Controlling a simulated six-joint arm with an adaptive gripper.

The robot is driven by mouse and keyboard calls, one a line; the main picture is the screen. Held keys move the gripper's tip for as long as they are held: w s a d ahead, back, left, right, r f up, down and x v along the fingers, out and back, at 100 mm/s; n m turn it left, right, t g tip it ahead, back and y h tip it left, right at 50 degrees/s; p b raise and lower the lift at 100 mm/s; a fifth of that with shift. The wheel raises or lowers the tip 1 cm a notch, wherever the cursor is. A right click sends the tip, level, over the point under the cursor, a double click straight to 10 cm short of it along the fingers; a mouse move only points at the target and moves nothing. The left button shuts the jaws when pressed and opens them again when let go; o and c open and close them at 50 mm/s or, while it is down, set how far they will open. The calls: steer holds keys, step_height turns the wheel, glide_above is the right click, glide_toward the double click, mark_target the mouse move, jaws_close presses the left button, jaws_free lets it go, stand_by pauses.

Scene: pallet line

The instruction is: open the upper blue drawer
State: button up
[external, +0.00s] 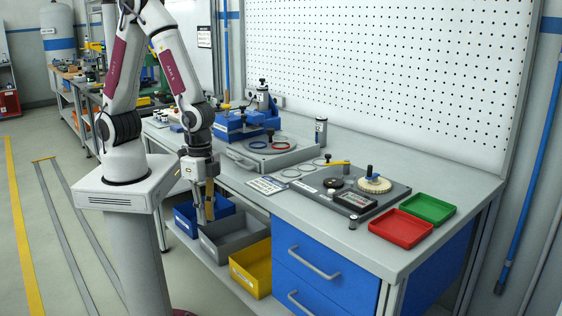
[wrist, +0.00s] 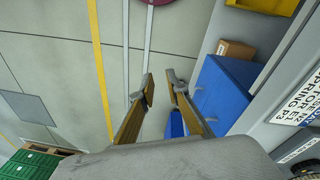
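The upper blue drawer (external: 300,252) is under the right end of the bench and looks shut, with a grey bar handle (external: 314,263) across its front. A lower blue drawer (external: 290,285) with a similar handle sits below it. My gripper (external: 204,214) points down in front of the bench, left of the drawers and apart from their handles. In the wrist view its two fingers (wrist: 160,86) are spread with nothing between them. A blue box-like shape (wrist: 222,92) is right of the fingers there; I cannot tell whether it is the drawer unit.
Blue (external: 186,222), grey (external: 232,238) and yellow (external: 252,268) bins sit on the shelf near my gripper. The bench top (external: 415,255) overhangs the drawers and holds a red tray (external: 400,228) and a green tray (external: 428,208). The floor in front looks clear.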

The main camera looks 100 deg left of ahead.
steer(key=w+d+f+m+t, duration=0.1)
steer(key=w+d+f, duration=0.15)
steer(key=f, duration=0.55)
steer(key=w+d+f+m+t, duration=0.1)
steer(key=w+d+f+m, duration=0.15)
steer(key=f, duration=0.45)
steer(key=m+t+y, duration=0.1)
steer(key=m+t, duration=0.7)
steer(key=t, duration=0.6)
glide_toward(305, 261)
steer(key=w+f, duration=0.1)
steer(key=w, duration=0.1)
steer(key=shift+w+a, duration=0.1)
steer(key=shift+a, duration=0.05)
steer(key=shift+w, duration=0.1)
steer(key=shift+w+f, duration=0.2)
steer(key=shift+w, duration=1.05)
steer(key=shift+w+f, duration=0.2)
steer(key=shift+w, duration=1.05)
steer(key=shift+w+f, duration=0.2)
steer(key=shift+w, duration=1.05)
